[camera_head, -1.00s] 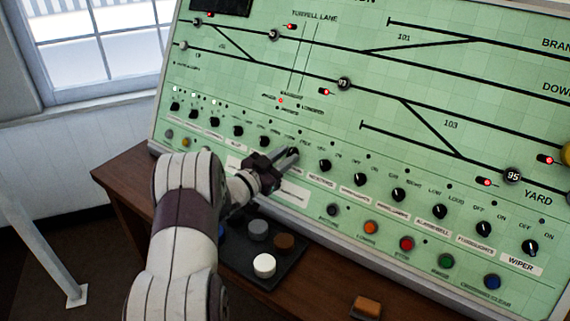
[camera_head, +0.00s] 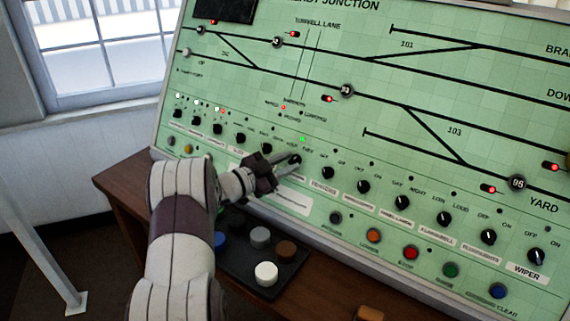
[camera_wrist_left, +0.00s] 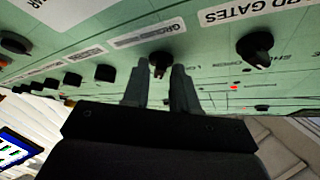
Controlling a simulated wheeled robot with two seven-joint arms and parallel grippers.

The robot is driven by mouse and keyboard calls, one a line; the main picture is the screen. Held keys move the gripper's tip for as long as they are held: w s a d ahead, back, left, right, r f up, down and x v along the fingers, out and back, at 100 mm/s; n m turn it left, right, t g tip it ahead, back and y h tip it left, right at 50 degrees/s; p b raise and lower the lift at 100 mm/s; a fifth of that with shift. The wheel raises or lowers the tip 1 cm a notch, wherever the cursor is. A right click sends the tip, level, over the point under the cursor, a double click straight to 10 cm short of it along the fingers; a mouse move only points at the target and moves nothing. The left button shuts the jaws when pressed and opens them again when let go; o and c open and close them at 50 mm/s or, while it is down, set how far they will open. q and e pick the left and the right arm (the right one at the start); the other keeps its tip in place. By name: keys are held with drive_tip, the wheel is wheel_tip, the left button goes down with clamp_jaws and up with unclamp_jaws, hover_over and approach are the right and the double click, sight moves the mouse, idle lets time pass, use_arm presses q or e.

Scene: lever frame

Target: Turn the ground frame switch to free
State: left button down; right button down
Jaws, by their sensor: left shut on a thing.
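The ground frame switch (camera_wrist_left: 160,60) is a black rotary knob on the green panel (camera_head: 330,65). In the left wrist view its label is partly readable, starting with "GRO". My left gripper (camera_head: 288,163) reaches the knob in the lower row of the panel and is shut on it. In the left wrist view the two fingers (camera_wrist_left: 159,82) stand on either side of the knob. The fingers hide part of the knob, so its exact pointing is hard to read. A small green light (camera_head: 302,139) is lit just above it. My right gripper is not in view.
More black knobs, such as the wiper knob (camera_head: 536,256), line the row on both sides. Coloured buttons, including a red one (camera_head: 411,252), sit below. A dark pad with round buttons (camera_head: 283,270) lies on the wooden desk (camera_head: 125,180) under my arm.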

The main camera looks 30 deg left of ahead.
use_arm(q)
drive_tip(key=shift+r, duration=0.1)
drive_tip(key=c, duration=1.3)
unclamp_jaws()
drive_tip(key=shift+o, duration=0.7)
drive_tip(key=shift+w+d, duration=0.1)
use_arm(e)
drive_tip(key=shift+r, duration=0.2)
use_arm(q)
drive_tip(key=v, duration=1.2)
drive_tip(key=shift+s, duration=0.35)
